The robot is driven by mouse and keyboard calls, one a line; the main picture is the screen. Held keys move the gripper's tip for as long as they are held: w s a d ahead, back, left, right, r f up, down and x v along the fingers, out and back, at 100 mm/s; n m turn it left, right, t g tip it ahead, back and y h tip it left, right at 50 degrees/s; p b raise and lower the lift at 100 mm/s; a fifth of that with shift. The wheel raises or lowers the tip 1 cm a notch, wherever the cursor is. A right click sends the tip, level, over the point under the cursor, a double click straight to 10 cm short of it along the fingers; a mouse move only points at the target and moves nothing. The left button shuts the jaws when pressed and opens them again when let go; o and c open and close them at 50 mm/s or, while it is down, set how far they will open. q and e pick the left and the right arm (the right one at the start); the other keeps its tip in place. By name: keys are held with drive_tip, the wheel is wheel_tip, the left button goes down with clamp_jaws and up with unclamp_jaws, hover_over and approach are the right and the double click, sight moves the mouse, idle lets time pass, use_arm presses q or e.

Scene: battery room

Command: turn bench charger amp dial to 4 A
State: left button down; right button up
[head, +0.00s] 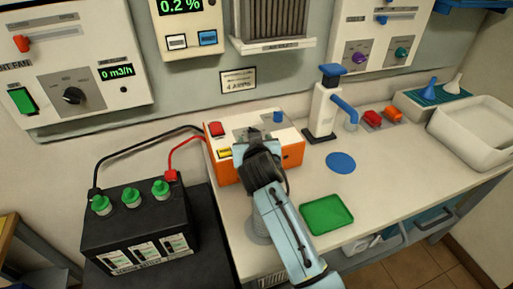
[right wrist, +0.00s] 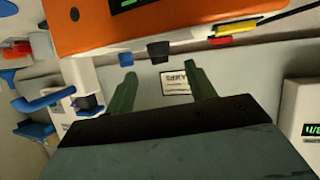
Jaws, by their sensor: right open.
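The bench charger (head: 292,154) is an orange box with a pale top at the back of the bench, left of its middle. In the right wrist view the charger (right wrist: 185,18) appears upside down, with part of a green display at the edge. A dark knob (right wrist: 158,51), apparently the amp dial, sticks out there. My right gripper (right wrist: 160,70) is open and empty, its green fingers either side of the knob in the picture; contact cannot be told. In the head view my right gripper (head: 253,135) covers part of the charger's top and hides the dial. My left gripper is not in view.
A black battery (head: 140,225) with green caps stands at the left, with red and black cables to the charger. A blue-handled pump (head: 324,108) stands right of the charger. A green tray (head: 327,214) lies in front. A wall sign (head: 238,81) reads 4 AMPS.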

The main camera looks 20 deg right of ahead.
drive_tip(key=v, duration=0.6)
drive_tip(key=shift+s+r, duration=0.15)
drive_tip(key=shift+s, duration=0.2)
drive_tip(key=shift+s+a, duration=0.1)
